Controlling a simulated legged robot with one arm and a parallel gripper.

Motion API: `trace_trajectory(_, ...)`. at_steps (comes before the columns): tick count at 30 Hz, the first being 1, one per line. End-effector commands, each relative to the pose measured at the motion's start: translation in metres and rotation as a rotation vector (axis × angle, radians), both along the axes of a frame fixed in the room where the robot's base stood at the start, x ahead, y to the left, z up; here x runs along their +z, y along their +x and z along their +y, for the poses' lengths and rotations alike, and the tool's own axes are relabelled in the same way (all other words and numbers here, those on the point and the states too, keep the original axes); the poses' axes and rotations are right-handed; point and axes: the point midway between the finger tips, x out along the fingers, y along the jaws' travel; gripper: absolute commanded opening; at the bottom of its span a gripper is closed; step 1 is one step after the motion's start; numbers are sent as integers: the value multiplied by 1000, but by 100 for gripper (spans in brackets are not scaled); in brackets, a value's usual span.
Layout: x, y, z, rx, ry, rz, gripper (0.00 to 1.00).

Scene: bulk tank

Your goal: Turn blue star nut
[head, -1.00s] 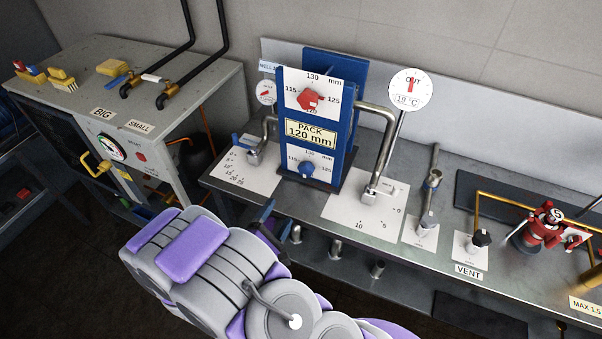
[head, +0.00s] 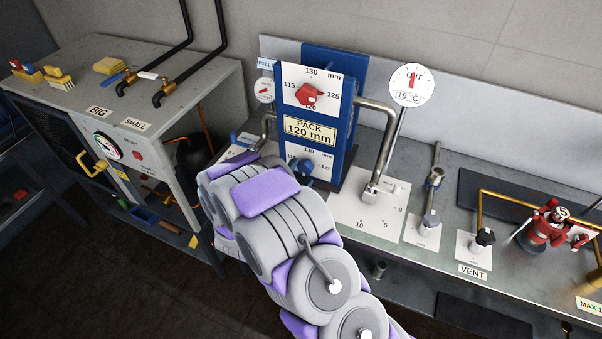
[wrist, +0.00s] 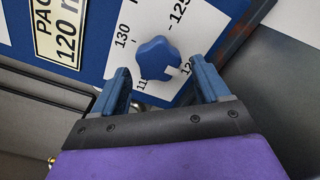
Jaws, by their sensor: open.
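The blue star nut (head: 301,168) sits low on the front of the blue plate-pack frame (head: 335,60), on a white scale marked in mm. In the wrist view the blue star nut (wrist: 158,58) lies just ahead of my gripper (wrist: 163,84), between the lines of its two blue fingers. The fingers are apart and empty; I see no contact with the nut. In the head view my arm hides the gripper and the lower left part of the scale. A red star nut (head: 310,94) sits higher on the same frame, above the "PACK 120 mm" plate (head: 311,131).
A bent grey pipe (head: 386,140) with a lever base stands right of the frame. A round OUT dial (head: 412,85) rises behind it. A red valve assembly (head: 548,225) is further right. A grey cabinet (head: 180,105) with black pipes stands at left.

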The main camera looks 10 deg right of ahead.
Motion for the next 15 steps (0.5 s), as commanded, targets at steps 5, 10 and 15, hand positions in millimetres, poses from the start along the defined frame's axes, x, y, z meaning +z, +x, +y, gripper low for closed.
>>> trace_trajectory(5,0,12,-9,-1,0,-3,75)
trace_trajectory(10,1,15,-11,0,-1,-2,75)
trace_trajectory(15,1,15,-11,1,-2,-1,75)
